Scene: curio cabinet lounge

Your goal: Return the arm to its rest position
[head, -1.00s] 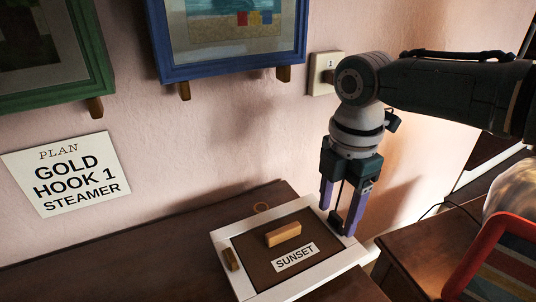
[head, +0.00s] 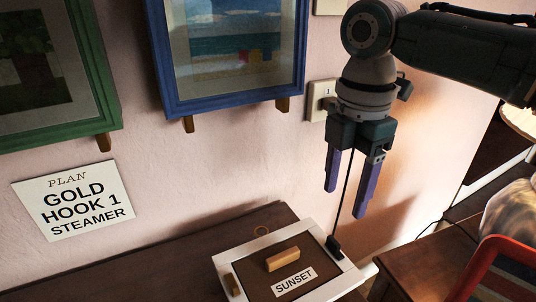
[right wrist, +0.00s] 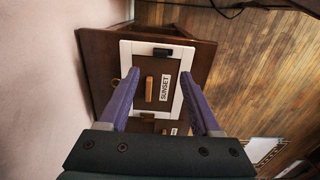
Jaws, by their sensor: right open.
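My right gripper (head: 346,203) hangs with its two purple fingers pointing down, open and empty, in front of the pink wall. It is above and apart from the white-framed picture lying on the dark wooden cabinet top (head: 180,255). The frame (head: 300,291) lies back up, with a "SUNSET" label (head: 293,281) and a wooden block (head: 283,259) on its brown back. In the right wrist view the open fingers (right wrist: 160,74) flank the frame (right wrist: 125,62) from above. My left gripper is not in view.
A small black block (head: 334,246) sits at the frame's right rim; a thin dark line runs up from it towards my gripper. A blue-framed picture (head: 176,108) and a green-framed one (head: 60,137) hang on the wall. A red-edged chair (head: 488,262) stands at right.

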